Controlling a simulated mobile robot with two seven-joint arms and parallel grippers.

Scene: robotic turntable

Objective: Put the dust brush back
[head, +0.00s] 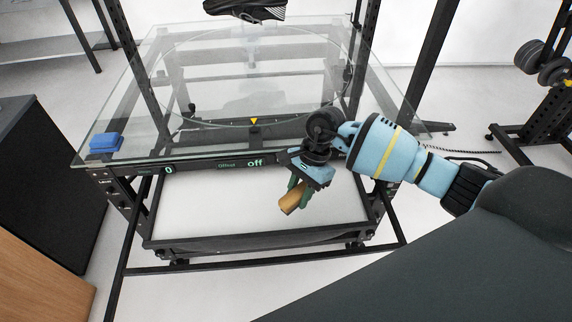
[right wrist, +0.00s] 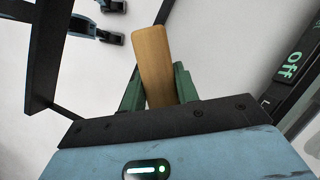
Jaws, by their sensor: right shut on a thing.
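My right gripper (head: 299,187) is shut on a wooden piece, the handle of the dust brush (head: 292,200). It holds the brush in front of the turntable frame, below the level of the glass top. In the right wrist view the brush (right wrist: 154,62) shows as a flat tan wooden block between the green fingers of the gripper (right wrist: 158,88). No bristles can be made out. My left gripper is not in view.
The glass table (head: 130,120) has a blue block (head: 106,142) at its left corner and a dark shoe (head: 246,9) above its back. A white lower shelf (head: 200,215) lies under the front rail. A dark cabinet (head: 45,165) stands at left, weights (head: 540,62) at right.

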